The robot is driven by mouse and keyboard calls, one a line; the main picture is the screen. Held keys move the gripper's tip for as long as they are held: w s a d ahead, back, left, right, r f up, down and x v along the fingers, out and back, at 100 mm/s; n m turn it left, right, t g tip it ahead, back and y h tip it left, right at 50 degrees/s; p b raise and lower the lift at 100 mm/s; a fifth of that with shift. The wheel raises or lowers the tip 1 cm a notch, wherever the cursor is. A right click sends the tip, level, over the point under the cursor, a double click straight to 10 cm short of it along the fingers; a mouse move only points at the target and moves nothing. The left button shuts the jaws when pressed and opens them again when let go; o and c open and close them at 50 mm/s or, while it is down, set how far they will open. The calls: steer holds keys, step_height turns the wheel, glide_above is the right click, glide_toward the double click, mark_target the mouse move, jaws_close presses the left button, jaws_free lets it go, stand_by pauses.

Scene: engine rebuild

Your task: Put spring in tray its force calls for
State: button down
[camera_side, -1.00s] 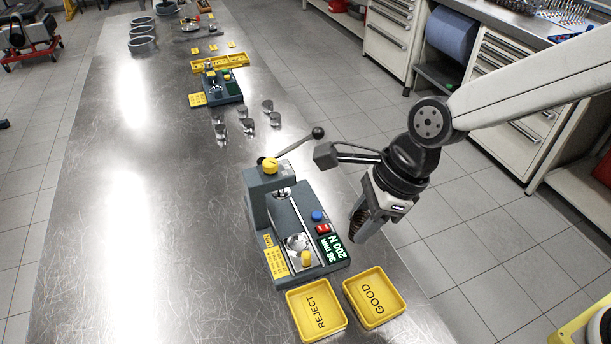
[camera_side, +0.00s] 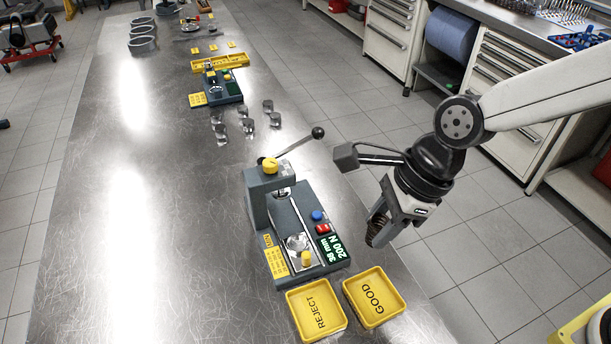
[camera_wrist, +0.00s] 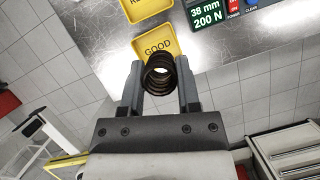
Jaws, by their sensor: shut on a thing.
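My gripper (camera_side: 382,224) is shut on a dark coil spring (camera_side: 378,232) and holds it in the air off the right edge of the bench. In the wrist view the spring (camera_wrist: 160,76) sits between both fingers, end toward the camera, in front of the GOOD tray. The yellow GOOD tray (camera_side: 397,309) and the yellow REJECT tray (camera_side: 291,300) stand side by side at the bench's near end, both empty. The spring tester (camera_side: 262,212) stands just behind them. Its green display (camera_side: 333,248) reads 38 mm and 200 N. A yellow label plate (camera_side: 276,262) lies on its base; its text is too small to read.
The tester's lever with a black knob (camera_side: 318,132) sticks up to the right. Several small metal parts (camera_side: 247,125) and a second device (camera_side: 222,90) stand farther back. The bench (camera_side: 190,250) is clear on the left. Tiled floor lies to the right.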

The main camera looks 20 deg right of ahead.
steer(key=s+f, duration=0.2)
steer(key=s, duration=0.9)
steer(key=shift+f, duration=0.2)
steer(key=shift+w, duration=0.1)
glide_above(320, 312)
steer(key=f, duration=0.8)
steer(key=shift+s+d+f, duration=0.15)
steer(key=shift+s+d, duration=0.2)
steer(key=shift+s, duration=0.05)
steer(key=shift+w+a+f, duration=0.35)
steer(key=shift+f, duration=0.15)
